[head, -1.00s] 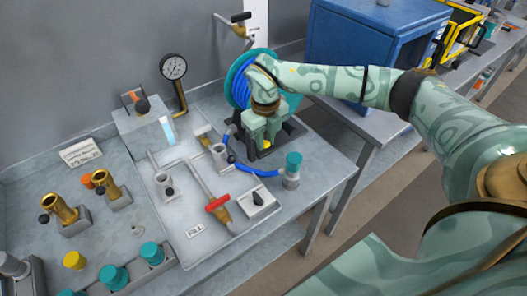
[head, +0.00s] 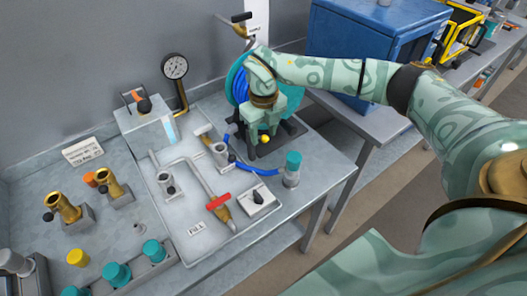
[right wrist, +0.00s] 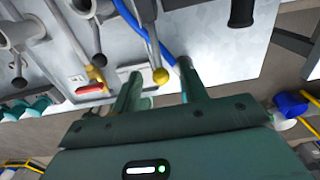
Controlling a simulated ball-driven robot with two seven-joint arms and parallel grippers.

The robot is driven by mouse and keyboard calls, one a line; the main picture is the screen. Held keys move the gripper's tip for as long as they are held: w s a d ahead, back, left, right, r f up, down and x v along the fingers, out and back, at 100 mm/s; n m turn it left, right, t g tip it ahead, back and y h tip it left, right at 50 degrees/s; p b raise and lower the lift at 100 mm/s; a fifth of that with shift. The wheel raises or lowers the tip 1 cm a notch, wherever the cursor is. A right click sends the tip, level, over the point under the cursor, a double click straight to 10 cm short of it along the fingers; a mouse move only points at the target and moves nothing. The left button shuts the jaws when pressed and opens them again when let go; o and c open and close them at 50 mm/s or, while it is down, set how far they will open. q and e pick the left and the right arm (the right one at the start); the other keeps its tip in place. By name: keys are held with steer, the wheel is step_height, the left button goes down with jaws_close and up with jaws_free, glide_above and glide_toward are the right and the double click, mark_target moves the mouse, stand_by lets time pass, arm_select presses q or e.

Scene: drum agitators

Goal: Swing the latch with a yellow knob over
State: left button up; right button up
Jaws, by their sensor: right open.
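The latch's yellow knob (head: 264,139) shows in the head view just below my right gripper (head: 261,130), in front of the hose reel (head: 237,84). In the right wrist view the yellow knob (right wrist: 161,75) is a ball on the end of a grey latch arm (right wrist: 151,40). There my right gripper (right wrist: 160,86) is open, with one finger on either side of the knob's line. The knob appears at or just past the fingertips, and I see no clear contact. The latch's pivot is hidden. My left gripper is not in view.
A blue hose (head: 262,170) runs to a teal-capped fitting (head: 292,168) close to the gripper. A red-handled valve (head: 219,201) and a black-knob switch (head: 258,197) lie nearby. A pressure gauge (head: 175,67) stands at the back. A blue cabinet (head: 370,45) is at right.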

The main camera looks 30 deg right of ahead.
step_height(320, 180, up, 9)
steer(key=p, duration=0.7)
steer(key=shift+p, duration=0.3)
